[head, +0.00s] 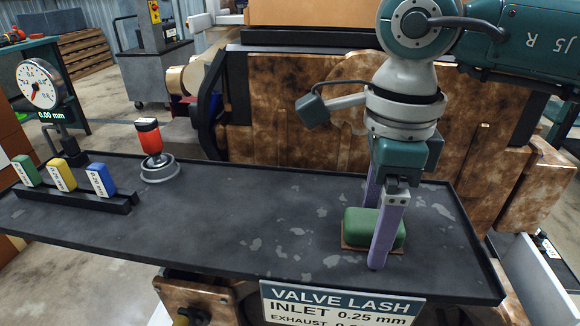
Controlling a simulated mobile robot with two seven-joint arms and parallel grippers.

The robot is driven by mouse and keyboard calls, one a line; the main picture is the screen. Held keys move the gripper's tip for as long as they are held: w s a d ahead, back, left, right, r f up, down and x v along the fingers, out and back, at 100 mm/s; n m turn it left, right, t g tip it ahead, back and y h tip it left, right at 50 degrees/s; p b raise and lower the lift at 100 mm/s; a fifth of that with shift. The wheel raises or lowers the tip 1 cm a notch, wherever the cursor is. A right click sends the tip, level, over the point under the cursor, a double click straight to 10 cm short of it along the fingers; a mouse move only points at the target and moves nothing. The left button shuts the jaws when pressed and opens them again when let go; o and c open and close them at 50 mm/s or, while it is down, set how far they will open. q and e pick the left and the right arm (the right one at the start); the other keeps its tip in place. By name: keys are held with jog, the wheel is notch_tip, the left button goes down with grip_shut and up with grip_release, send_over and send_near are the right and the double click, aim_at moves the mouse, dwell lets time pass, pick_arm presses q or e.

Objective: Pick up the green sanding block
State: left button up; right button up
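The green sanding block (358,226) has a rounded green top and a thin brown base. It lies on the dark bench tray (225,235) towards its right end. My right gripper (378,230) points down over it, with one purple finger in front of the block and the other behind it. The near fingertip reaches lower than the block's front edge, with what looks like a gap, so the gripper appears open around the block. The far fingertip is hidden behind the block. My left gripper is not in view.
A rack (80,198) with green, yellow and blue blocks stands at the tray's left. A dial gauge (40,85) stands behind it. A red-topped tool on a round grey base (160,170) stands near the back edge. The tray's middle is clear. A valve lash sign (340,303) hangs in front.

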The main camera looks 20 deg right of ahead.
aim_at(376, 219)
jog(key=c, duration=1.2)
grip_shut()
jog(key=shift+r, duration=0.1)
notch_tip(376, 219, up, 20)
jog(key=p, duration=0.2)
